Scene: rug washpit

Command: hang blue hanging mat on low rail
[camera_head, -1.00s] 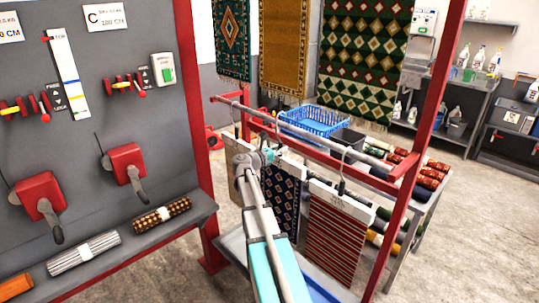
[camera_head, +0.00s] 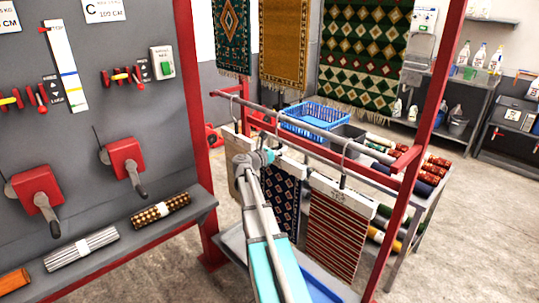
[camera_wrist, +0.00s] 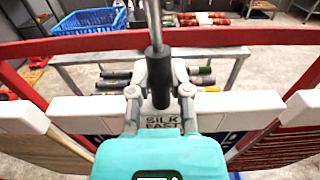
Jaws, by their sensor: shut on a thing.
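The blue hanging mat (camera_head: 281,190) is dark blue with a light pattern. It hangs upright in the middle of the stand, partly hidden behind my arm in the head view. My gripper (camera_head: 262,157) is at the top of it. In the wrist view my gripper (camera_wrist: 160,88) is shut on the dark grip (camera_wrist: 159,72) of its hanger, and a metal stem rises from that. A white hanger bar lies behind the fingers. The low rail (camera_head: 310,125) is a grey bar just above and beyond my gripper. I cannot tell whether the hook touches the rail.
A beige mat (camera_head: 230,170) hangs at left and a red striped mat (camera_head: 338,228) at right, close on both sides. Red posts (camera_head: 425,110) frame the stand. A blue basket (camera_head: 318,116) and rolled rugs lie behind. A control panel (camera_head: 90,110) stands at left.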

